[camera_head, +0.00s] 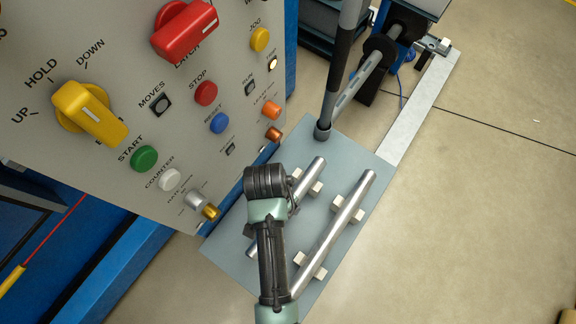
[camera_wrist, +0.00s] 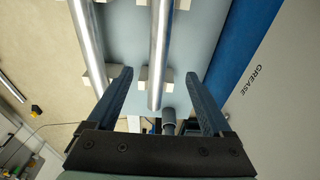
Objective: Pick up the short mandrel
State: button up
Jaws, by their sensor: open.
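The short mandrel (camera_head: 304,182) is a bare silver rod on white support blocks on the grey-blue plate, nearer the control panel. My arm hides its middle in the head view. In the wrist view the short mandrel (camera_wrist: 159,50) runs down the middle and ends between the fingers of my gripper (camera_wrist: 158,73). The gripper is open, with one finger on each side of the rod and visible gaps. I cannot tell the height of the fingers over it. In the head view my arm hides the fingers.
A longer mandrel (camera_head: 335,232) lies parallel on its own blocks, and in the wrist view it (camera_wrist: 88,45) passes close to the left finger. A dark upright post (camera_head: 338,80) stands at the plate's far corner. The control panel (camera_head: 120,50) borders the left side.

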aim_at(302, 187)
jog(key=f, duration=0.2)
jog(key=f+b, duration=0.1)
jog(key=f, duration=0.3)
jog(key=shift+w+d, duration=0.1)
jog(key=shift+d, duration=0.15)
jog(key=shift+w+d+f+b, duration=0.2)
jog(key=shift+f+b, duration=0.1)
jog(key=shift+f, duration=0.65)
jog(key=shift+w+d+f+b, duration=0.1)
jog(key=shift+w+f+b, duration=0.15)
jog(key=shift+f, duration=0.65)
jog(key=shift+w+d+f+b, duration=0.2)
jog(key=shift+f+b, duration=0.1)
jog(key=shift+f, duration=0.65)
jog(key=shift+a, duration=0.1)
grip_shut()
